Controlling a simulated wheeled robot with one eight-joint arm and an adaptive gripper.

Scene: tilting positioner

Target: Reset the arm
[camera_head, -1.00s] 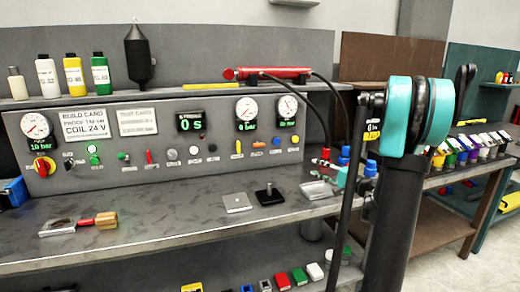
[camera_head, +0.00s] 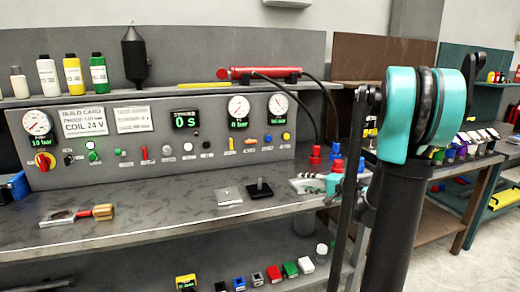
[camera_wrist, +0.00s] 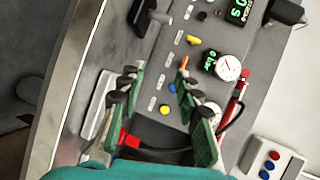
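My arm with teal joints (camera_head: 398,115) stands at the right in the head view. My gripper (camera_head: 304,185) shows low over the right end of the bench, partly hidden behind the arm. In the wrist view my gripper (camera_wrist: 162,78) has its two green fingers well apart, with nothing visibly held between their tips. A small red piece (camera_wrist: 129,138) shows near the base of the left finger; I cannot tell what it belongs to. A silver plate (camera_wrist: 98,105) lies beside the left finger.
The control panel (camera_head: 150,140) with gauges, knobs and buttons stands behind the bench (camera_head: 160,222). A black block with a post (camera_head: 260,188) and a pale plate (camera_head: 229,196) lie left of the gripper. Red caps (camera_head: 315,153) and blue caps (camera_head: 336,150) stand behind it.

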